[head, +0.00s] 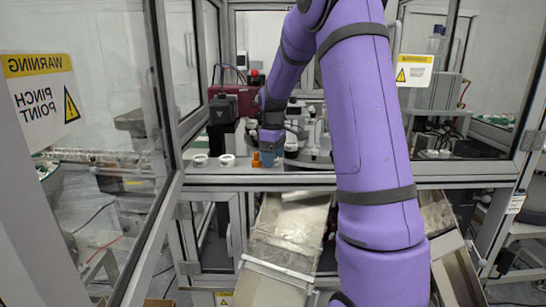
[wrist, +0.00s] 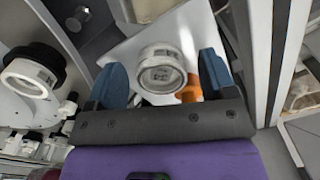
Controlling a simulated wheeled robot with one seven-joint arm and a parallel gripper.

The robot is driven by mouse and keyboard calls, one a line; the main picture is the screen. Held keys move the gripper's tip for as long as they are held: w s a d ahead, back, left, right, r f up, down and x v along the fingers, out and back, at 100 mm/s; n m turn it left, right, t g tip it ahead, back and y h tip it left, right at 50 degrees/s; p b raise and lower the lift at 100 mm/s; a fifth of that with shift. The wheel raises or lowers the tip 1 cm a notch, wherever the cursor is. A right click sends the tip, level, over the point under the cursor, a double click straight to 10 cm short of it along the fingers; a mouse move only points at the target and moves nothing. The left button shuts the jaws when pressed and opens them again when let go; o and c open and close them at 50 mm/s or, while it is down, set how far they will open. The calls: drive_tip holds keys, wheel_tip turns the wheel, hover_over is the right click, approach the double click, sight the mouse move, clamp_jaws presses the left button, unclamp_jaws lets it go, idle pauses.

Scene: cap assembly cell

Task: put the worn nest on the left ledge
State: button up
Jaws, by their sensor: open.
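My gripper (head: 270,152) is low over the right part of the pale ledge (head: 215,172) at the front of the cell. In the wrist view my gripper (wrist: 162,76) is open, with a blue finger on each side of a white ring-shaped nest (wrist: 161,56). Gaps show between the nest and both fingers, so it is not gripped. Two white rings, a left one (head: 200,160) and a right one (head: 226,160), sit on the ledge left of my gripper in the head view. I cannot tell which ring is the worn nest.
An orange piece (head: 256,158) stands close beside my gripper; it also shows by the right finger in the wrist view (wrist: 190,92). A black holder with a white ring (wrist: 30,76) is at left in the wrist view. Glass panels and posts flank the opening.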

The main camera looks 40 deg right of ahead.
drive_tip(key=shift+r, duration=0.1)
wheel_tip(320, 180, up, 11)
drive_tip(key=s+a+r+m+t, duration=0.1)
drive_tip(key=s+a+r, duration=0.4)
drive_tip(key=s+a, duration=0.3)
drive_tip(key=s+a+f+m+t, duration=0.2)
drive_tip(key=s+a, duration=0.5)
drive_tip(key=s, duration=0.4)
drive_tip(key=s+a+f+m+t, duration=0.1)
drive_tip(key=s+a+m+t, duration=0.1)
drive_tip(key=s+a, duration=0.6)
drive_tip(key=s, duration=0.3)
drive_tip(key=shift+a+f, duration=0.15)
drive_tip(key=shift+f, duration=0.25)
